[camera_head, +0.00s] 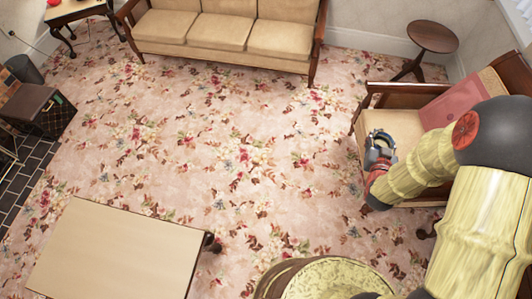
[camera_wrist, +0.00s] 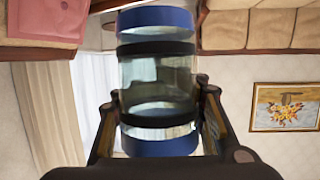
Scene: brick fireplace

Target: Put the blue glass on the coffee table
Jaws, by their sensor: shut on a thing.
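The blue glass (camera_wrist: 155,72) is clear in the middle with blue bands at both ends. In the wrist view my gripper (camera_wrist: 162,98) is shut on it, one dark finger on each side. In the head view my gripper (camera_head: 380,152) holds the small glass up at the right, in front of the armchair. The coffee table (camera_head: 115,250), with a pale, bare top, is at the lower left of the head view, well apart from my gripper.
An armchair (camera_head: 388,103) with a pink cushion (camera_head: 452,100) is behind my gripper. A round side table (camera_head: 432,37) and a sofa (camera_head: 225,32) stand farther back. A round wooden-rimmed piece (camera_head: 275,280) is at the bottom. Flowered carpet (camera_head: 250,150) lies open in the middle.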

